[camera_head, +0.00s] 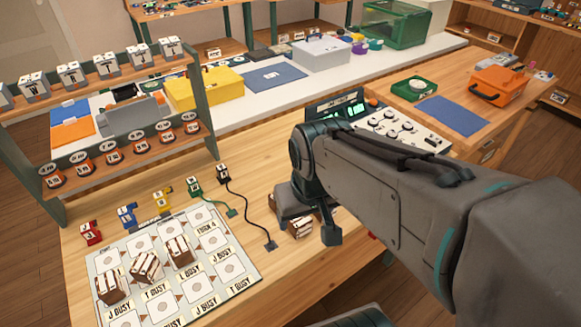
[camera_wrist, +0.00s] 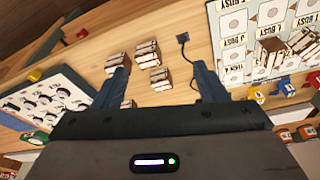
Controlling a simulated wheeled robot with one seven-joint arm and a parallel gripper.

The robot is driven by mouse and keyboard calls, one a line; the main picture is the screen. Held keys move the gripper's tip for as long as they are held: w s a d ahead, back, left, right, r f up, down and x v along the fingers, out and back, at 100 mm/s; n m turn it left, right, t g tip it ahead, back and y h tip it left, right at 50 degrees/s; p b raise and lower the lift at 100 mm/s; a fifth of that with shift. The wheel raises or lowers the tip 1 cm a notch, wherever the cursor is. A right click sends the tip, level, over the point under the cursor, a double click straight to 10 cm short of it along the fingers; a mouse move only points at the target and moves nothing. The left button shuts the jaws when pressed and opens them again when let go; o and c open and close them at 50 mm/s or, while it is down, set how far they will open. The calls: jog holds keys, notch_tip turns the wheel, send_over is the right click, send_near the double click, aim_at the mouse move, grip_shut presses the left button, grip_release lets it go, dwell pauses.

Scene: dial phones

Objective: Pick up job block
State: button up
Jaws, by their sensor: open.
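Job blocks are small brown-and-white striped blocks. Several of them stand loose on the wooden table under my gripper. In the wrist view one block (camera_wrist: 160,79) lies between the fingers, another (camera_wrist: 148,54) just beyond it, and a third (camera_wrist: 117,62) by the left fingertip. In the head view my gripper (camera_head: 304,222) hangs over this group and hides most of it; one block (camera_head: 300,229) shows between the fingers. In the wrist view my gripper (camera_wrist: 158,68) is open, with nothing held. Its height above the blocks is hard to tell.
A card board (camera_head: 235,262) marked "BUSY" holds 3 more blocks at the left. A black cable (camera_head: 245,215) lies between board and gripper. A control panel with round dials (camera_head: 395,130) stands behind my arm. Small coloured phones (camera_head: 127,215) line the board's far edge.

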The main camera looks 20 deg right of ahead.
jog(key=w+f+n+g+p, duration=0.1)
jog(key=w+f+n, duration=0.2)
jog(key=w+n, duration=0.75)
jog(key=w+f+n+g+p, duration=0.1)
jog(key=w+f+n+g, duration=0.1)
jog(key=w+n, duration=0.85)
jog(key=f, duration=0.8)
jog(key=shift+s+d, duration=0.25)
jog(key=shift+d, duration=0.05)
jog(key=shift+s+f, duration=0.15)
jog(key=shift+f, duration=2.5)
jog(key=shift+d, duration=0.1)
jog(key=shift+c, duration=0.3)
jog(key=c, duration=1)
